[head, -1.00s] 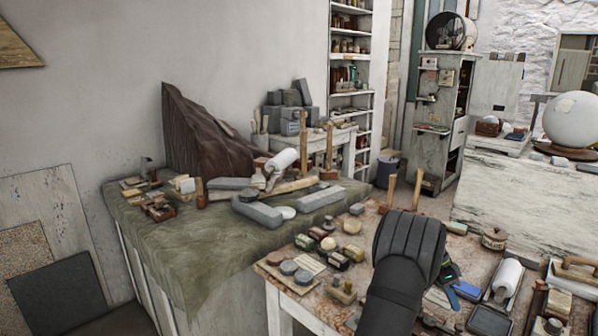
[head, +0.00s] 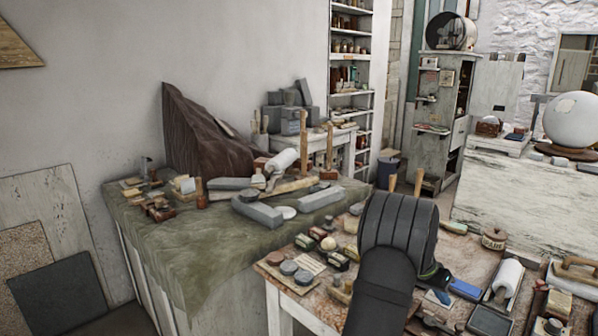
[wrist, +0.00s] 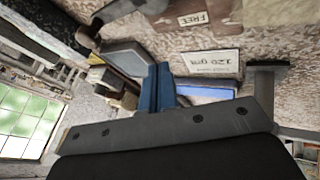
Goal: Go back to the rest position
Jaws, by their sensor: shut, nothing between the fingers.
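My gripper (wrist: 161,86) shows in the wrist view with its blue fingers together and nothing between them. Only a small part of the gripper (head: 437,279) shows at the right of the arm.
Small blocks and pucks (head: 289,267) crowd the left. A cloth-covered bench (head: 170,250) stands behind left, and a plaster sphere (head: 573,118) stands back right.

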